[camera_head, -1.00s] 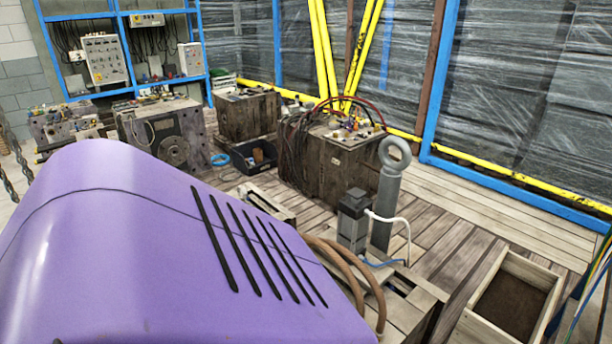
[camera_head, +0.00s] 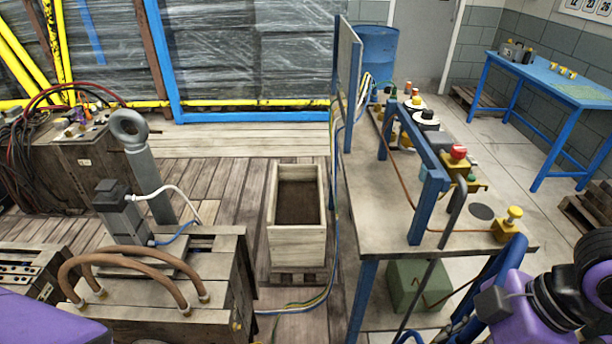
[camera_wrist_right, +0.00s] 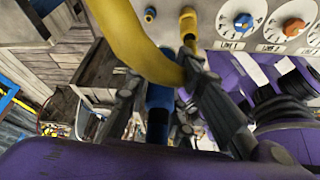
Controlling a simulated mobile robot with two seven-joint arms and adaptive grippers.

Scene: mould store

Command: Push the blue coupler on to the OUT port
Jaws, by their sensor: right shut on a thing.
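In the right wrist view my right gripper (camera_wrist_right: 161,84) is shut on the blue coupler (camera_wrist_right: 158,96), a dark blue cylinder between its two fingers. A thick yellow hose (camera_wrist_right: 130,35) curves across in front of the coupler and hides part of it. A pale panel (camera_wrist_right: 215,12) lies beyond the fingertips. I cannot read any OUT label. My left gripper is out of view, and the right gripper does not show in the head view.
Dials (camera_wrist_right: 243,22) sit on the panel's right side. In the head view a workbench (camera_head: 390,228) with an upright board stands right of centre. A wooden box (camera_head: 297,245) and a block with brown hoses (camera_head: 165,325) stand left of it. A blue table (camera_head: 540,72) is far right.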

